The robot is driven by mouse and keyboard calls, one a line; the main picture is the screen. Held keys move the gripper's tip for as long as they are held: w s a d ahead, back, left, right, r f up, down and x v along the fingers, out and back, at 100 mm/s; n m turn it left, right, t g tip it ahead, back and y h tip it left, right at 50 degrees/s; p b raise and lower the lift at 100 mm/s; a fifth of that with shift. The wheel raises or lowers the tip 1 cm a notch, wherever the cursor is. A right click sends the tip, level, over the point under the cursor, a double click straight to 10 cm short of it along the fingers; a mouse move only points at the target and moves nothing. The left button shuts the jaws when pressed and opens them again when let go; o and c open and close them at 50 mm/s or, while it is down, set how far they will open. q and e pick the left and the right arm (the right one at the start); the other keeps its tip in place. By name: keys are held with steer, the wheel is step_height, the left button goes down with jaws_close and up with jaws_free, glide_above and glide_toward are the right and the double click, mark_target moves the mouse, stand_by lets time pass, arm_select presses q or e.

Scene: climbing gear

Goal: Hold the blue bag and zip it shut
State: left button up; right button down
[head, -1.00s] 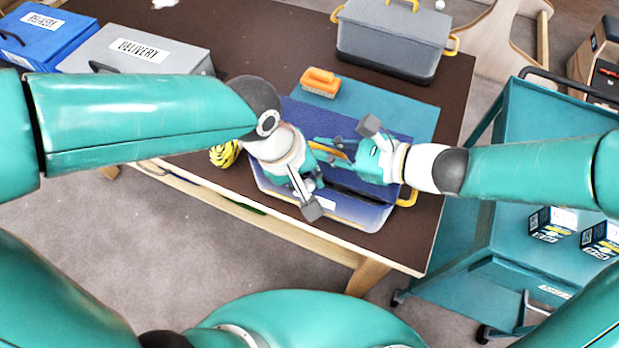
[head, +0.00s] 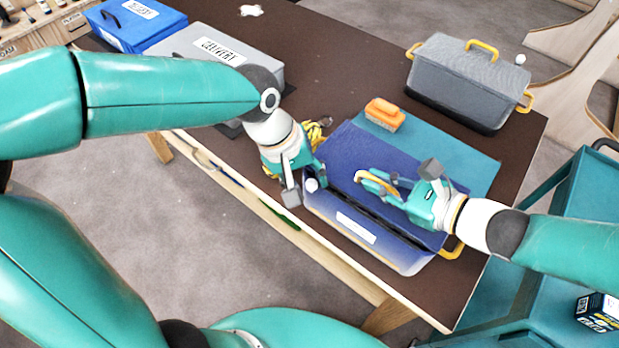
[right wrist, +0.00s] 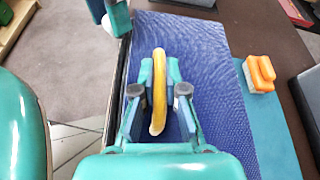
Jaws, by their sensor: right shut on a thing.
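The blue bag (head: 345,150) lies on a teal mat (head: 455,155) on the dark table. A dark open gap runs along its top between the flap and the pale-labelled front side. My right gripper (head: 385,186) is shut on the yellow handle (right wrist: 158,85) on the bag's blue flap; the handle stands between its fingers in the right wrist view. My left gripper (head: 305,187) is at the bag's left end, by the end of the gap. Its fingers overlap the bag's edge, and whether they touch the bag or grip anything is unclear. No zip pull can be made out.
An orange brush (head: 385,114) lies on the mat behind the bag. A grey lidded case (head: 465,80) stands at the back right. A grey delivery box (head: 200,45), a blue box (head: 135,22) and a yellow coil (head: 318,130) are at left. A teal cart (head: 570,220) stands right.

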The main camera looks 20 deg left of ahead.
arm_select(q)
steer(key=shift+d+r, duration=0.1)
steer(key=shift+r, duration=0.05)
steer(key=shift+r, duration=0.25)
steer(key=v, duration=1.1)
steer(key=shift+s, duration=0.1)
arm_select(e)
steer(key=c, duration=1.1)
jaws_free()
steer(key=shift+c, duration=0.2)
